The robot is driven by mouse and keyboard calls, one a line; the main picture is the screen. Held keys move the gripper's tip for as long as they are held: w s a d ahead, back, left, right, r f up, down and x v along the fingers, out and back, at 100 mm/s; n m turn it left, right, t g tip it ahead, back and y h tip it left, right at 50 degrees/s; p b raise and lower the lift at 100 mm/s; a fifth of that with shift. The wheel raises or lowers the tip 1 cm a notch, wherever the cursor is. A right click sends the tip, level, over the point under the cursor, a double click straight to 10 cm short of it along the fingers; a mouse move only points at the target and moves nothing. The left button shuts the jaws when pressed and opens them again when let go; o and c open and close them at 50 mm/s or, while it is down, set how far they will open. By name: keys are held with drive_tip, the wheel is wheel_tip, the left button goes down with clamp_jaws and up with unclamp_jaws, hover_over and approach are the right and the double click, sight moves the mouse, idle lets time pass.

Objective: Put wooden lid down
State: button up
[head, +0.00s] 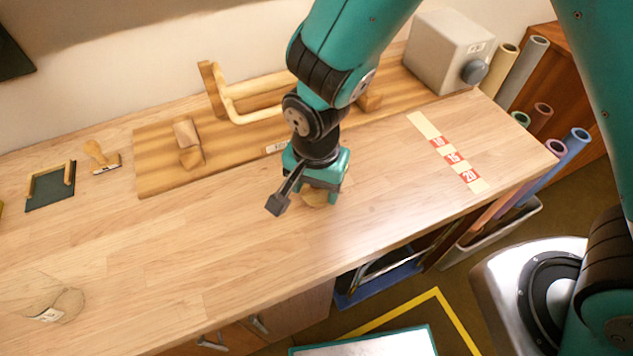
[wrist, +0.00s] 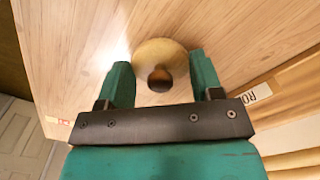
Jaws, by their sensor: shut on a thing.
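The wooden lid (wrist: 155,50) is a round, pale disc with a dark brown knob (wrist: 160,79), seen between the two green fingers in the wrist view. My gripper (wrist: 160,62) is shut on the lid. In the head view my gripper (head: 318,188) points down over the middle of the table, and a tan part of the lid (head: 315,200) shows beneath it. Whether the lid touches the tabletop (head: 215,250) cannot be told.
A clear glass jar (head: 40,296) with a label is at the table's lower left. A striped wooden board (head: 160,150) with a wooden frame lies along the back. A grey box (head: 445,50) and a numbered strip (head: 450,155) are to the right. The tabletop's middle left is clear.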

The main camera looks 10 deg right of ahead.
drive_tip(key=shift+f, duration=0.2)
drive_tip(key=o, duration=0.9)
wheel_tip(320, 180, up, 12)
drive_tip(key=b, duration=0.1)
drive_tip(key=shift+s+d+r+n+y, duration=0.7)
drive_tip(key=shift+s+d+r+n, duration=1)
drive_tip(key=shift+n, duration=0.45)
drive_tip(key=shift+s+d+r+n+y, duration=0.7)
drive_tip(key=shift+s+d+r+n, duration=0.95)
drive_tip(key=shift+n, duration=0.55)
drive_tip(key=shift+s+d+r+n+y, duration=0.7)
drive_tip(key=shift+s+d+r+n, duration=1)
drive_tip(key=shift+n, duration=0.45)
drive_tip(key=shift+s+f, duration=0.1)
drive_tip(key=shift+f, duration=0.05)
